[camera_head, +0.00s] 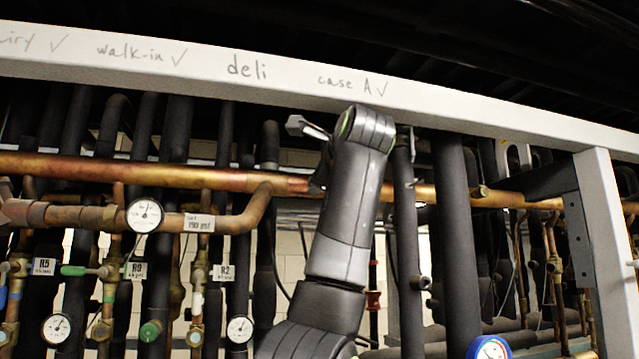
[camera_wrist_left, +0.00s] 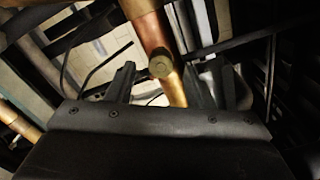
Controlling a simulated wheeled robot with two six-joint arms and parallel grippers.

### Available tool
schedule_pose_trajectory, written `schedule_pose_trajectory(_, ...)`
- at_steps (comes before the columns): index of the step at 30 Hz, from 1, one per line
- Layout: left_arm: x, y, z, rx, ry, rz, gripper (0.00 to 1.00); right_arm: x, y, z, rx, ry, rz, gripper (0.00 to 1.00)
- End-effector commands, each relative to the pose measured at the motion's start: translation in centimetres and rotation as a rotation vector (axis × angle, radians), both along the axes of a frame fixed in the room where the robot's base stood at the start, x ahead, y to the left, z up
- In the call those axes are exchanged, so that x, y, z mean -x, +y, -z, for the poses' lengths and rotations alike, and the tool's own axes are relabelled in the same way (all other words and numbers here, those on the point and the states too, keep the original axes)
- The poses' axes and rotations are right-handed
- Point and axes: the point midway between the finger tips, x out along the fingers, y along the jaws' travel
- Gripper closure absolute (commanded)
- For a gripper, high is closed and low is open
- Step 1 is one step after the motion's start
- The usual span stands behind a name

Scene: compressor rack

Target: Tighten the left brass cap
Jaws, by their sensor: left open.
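In the left wrist view a dull brass cap (camera_wrist_left: 161,65) sits on a copper pipe (camera_wrist_left: 150,30). It shows between the two dark fingers of my left gripper (camera_wrist_left: 168,76). The fingers stand apart, one on each side of the cap, and I see no contact. How far the cap lies beyond the fingertips is unclear. In the head view my left arm rises in the middle and bends over in front of the long copper pipe (camera_head: 120,172). My right gripper is not in view.
A pale beam (camera_head: 230,72) with handwritten labels crosses above my arm. Black insulated pipes (camera_head: 455,240) stand close on the right, beside a pale post (camera_head: 608,250). Gauges (camera_head: 145,214) and green-handled valves (camera_head: 85,271) fill the left. Dark bars crowd the wrist view.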

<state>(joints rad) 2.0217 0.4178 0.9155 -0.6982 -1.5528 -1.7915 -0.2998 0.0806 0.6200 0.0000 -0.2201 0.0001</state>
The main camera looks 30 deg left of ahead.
Motion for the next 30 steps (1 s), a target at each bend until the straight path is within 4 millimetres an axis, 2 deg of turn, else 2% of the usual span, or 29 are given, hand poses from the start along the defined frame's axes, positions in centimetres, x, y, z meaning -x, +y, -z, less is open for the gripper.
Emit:
schedule_pose_trajectory(1,0.8,-1.0,0.4,-0.001,-0.004,0.004,0.52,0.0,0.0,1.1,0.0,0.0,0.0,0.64)
schedule_pose_trajectory(6,3.6,-4.3,0.5,-0.002,-0.004,0.004,0.52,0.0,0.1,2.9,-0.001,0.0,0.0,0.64)
schedule_pose_trajectory(16,8.2,-9.7,0.2,-0.001,-0.003,0.004,0.52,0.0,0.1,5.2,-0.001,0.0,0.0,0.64)
schedule_pose_trajectory(22,9.4,-11.0,0.1,-0.001,-0.001,0.001,0.52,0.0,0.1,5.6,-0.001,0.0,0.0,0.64)
schedule_pose_trajectory(30,9.6,-11.2,0.0,-0.001,-0.001,0.0,0.52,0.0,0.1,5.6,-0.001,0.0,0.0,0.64)
